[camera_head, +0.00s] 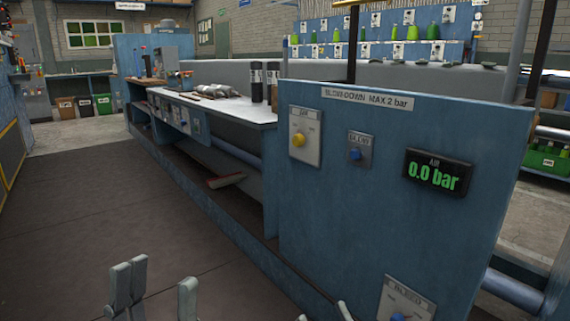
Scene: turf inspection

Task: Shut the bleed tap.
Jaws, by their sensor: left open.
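A blue panel (320,205) headed "BLOW-DOWN MAX 2 bar" stands at the right. It carries a pale plate with a yellow knob (298,140), and a small grey plate with a blue knob (355,154). A lower plate has another blue knob (398,317), cut by the bottom edge. My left gripper (158,290) is open and empty at the bottom left, apart from the panel. Only grey tips of my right gripper (325,316) show at the bottom edge.
A dark display (437,172) on the panel reads "AIR 0.0 bar". A long blue bench (240,113) with tools and dark cylinders runs back to the left. Bins stand far left. The dark floor (80,215) at the left is clear.

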